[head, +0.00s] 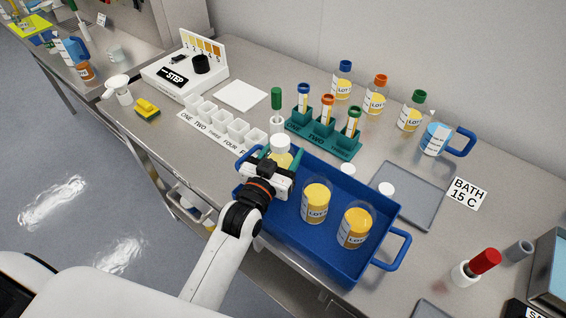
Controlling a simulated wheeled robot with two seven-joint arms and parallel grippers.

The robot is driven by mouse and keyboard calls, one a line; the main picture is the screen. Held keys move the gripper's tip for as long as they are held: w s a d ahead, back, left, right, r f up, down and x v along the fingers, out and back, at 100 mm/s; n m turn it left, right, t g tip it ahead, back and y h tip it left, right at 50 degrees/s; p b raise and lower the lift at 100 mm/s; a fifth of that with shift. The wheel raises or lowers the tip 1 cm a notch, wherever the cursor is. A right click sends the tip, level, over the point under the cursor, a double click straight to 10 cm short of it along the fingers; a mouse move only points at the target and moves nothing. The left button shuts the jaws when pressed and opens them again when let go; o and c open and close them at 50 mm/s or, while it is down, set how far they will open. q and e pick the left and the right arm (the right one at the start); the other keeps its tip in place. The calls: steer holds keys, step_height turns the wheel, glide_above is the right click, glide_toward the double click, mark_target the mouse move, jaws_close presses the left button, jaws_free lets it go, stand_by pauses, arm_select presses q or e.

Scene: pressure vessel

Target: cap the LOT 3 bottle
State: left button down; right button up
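Three bottles of yellow contents stand in the blue tray (318,262). The middle bottle (316,203) and the front right bottle (355,228) have open tops; their labels begin with LOT, but I cannot read the numbers surely. The back left bottle (281,160) has a white cap (281,143) at its top; its label is hidden. My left gripper (275,160) is at this bottle, with teal fingers on either side; whether they press on it is unclear. Two loose white caps, one (348,170) behind the tray and one (387,189) on the grey mat (412,196), lie apart. My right gripper is out of view.
A teal rack (322,140) with several tubes and a green-topped swab (277,105) stand behind the tray. Several capped LOT bottles (374,96) and a blue-handled jug (440,138) are at the back. A red-topped item (476,268) stands right.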

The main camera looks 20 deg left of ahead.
arm_select(q)
step_height(320, 180, down, 3)
steer(key=shift+f, duration=0.35)
steer(key=shift+f, duration=0.15)
steer(key=shift+c, duration=2.2)
jaws_free()
